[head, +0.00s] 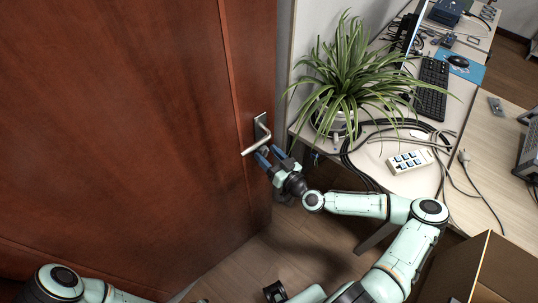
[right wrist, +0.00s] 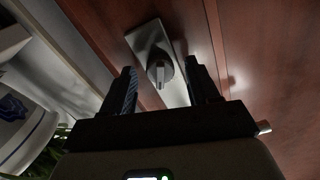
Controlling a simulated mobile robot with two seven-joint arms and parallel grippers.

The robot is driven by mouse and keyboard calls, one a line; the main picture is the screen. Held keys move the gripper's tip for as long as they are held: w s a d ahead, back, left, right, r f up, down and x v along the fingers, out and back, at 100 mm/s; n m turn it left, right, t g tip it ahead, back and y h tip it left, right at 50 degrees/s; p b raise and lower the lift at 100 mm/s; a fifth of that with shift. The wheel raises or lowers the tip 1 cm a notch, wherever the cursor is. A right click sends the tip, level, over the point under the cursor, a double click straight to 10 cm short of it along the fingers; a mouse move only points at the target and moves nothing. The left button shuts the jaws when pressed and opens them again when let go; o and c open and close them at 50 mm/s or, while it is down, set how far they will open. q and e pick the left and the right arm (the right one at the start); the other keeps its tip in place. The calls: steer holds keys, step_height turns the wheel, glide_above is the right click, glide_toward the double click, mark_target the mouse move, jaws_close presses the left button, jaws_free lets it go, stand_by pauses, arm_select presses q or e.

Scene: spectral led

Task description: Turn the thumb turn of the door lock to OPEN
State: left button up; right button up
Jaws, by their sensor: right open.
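The brown door (head: 130,120) fills the left of the head view and carries a metal lever handle (head: 257,137). In the right wrist view, the thumb turn (right wrist: 160,73) is a dark round knob with a lighter grip bar, on a metal plate (right wrist: 148,40). My right gripper (head: 270,156) is open, close to the door by the lever in the head view. In the right wrist view its two dark fingers (right wrist: 161,70) stand apart, one on each side of the thumb turn. The thumb turn cannot be made out in the head view.
A potted spider plant (head: 340,80) stands on the desk (head: 420,181) right of the door. Cables and a white power strip (head: 410,161) lie there, with a keyboard (head: 431,88) behind. A cardboard box (head: 505,270) stands at bottom right. Floor (head: 250,258) shows below the door.

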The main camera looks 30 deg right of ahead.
steer(key=c, duration=1)
steer(key=shift+c, duration=0.2)
arm_select(q)
steer(key=shift+s+f, duration=0.1)
steer(key=shift+f, duration=0.05)
arm_select(e)
steer(key=shift+n, duration=0.3)
steer(key=n+b, duration=0.3)
steer(key=n, duration=0.2)
steer(key=n+b, duration=0.3)
steer(key=shift+n, duration=0.4)
arm_select(q)
step_height(320, 180, down, 7)
steer(key=s+b, duration=0.1)
steer(key=s, duration=0.1)
steer(key=shift+s, duration=0.15)
arm_select(e)
steer(key=shift+n, duration=0.4)
arm_select(q)
steer(key=shift+f, duration=0.1)
arm_select(e)
steer(key=shift+r, duration=0.1)
